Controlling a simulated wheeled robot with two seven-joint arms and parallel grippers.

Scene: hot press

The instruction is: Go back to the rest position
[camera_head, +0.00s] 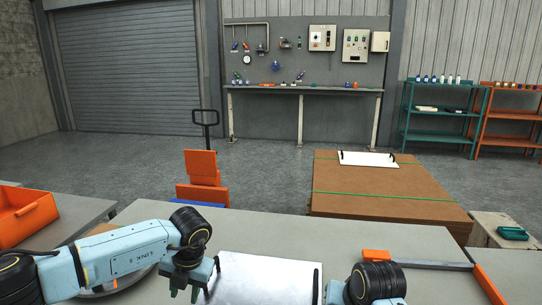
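My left arm reaches in from the left edge, and its gripper (192,280) points down over the grey table, at the left edge of a white plate (262,280). Its dark fingers look spread apart, with nothing seen between them. The plate lies on the table and runs out of the bottom of the view. A black handle (316,287) stands at its right edge. My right arm's black wrist joint shows at the bottom, right of that handle. The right gripper's fingers are out of view.
An orange bar (490,286) and a grey bar with an orange end (375,256) lie on the table's right. An orange bin (26,214) stands at left. Beyond are a brown board stack (380,188) with another white plate (367,158), and an orange pallet jack (201,167).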

